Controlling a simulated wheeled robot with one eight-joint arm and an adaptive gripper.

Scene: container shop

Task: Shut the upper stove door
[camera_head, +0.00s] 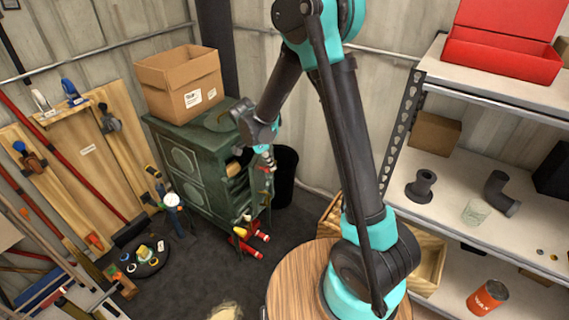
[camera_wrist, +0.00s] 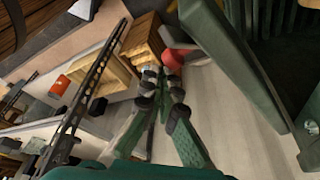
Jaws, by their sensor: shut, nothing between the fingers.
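The green stove (camera_head: 205,170) stands against the back wall with oval panels on its left-hand face. Its right-hand face shows dark openings, partly hidden by my arm. In the wrist view a large green panel (camera_wrist: 232,70), which looks like the upper stove door standing open, fills the right side. A dark gap lies between it and more green stove body further right. My gripper (camera_wrist: 160,85) is shut and empty, left of this panel and apart from it as far as I can tell. In the head view my gripper (camera_head: 266,165) hangs just beside the stove's right-hand face.
A cardboard box (camera_head: 180,84) sits on the stove. A black bin (camera_head: 285,178) stands right of it. Red-and-yellow items (camera_head: 250,240) lie on the floor in front. A shelf rack (camera_head: 470,175) fills the right side, and a round wooden top (camera_head: 295,285) is near.

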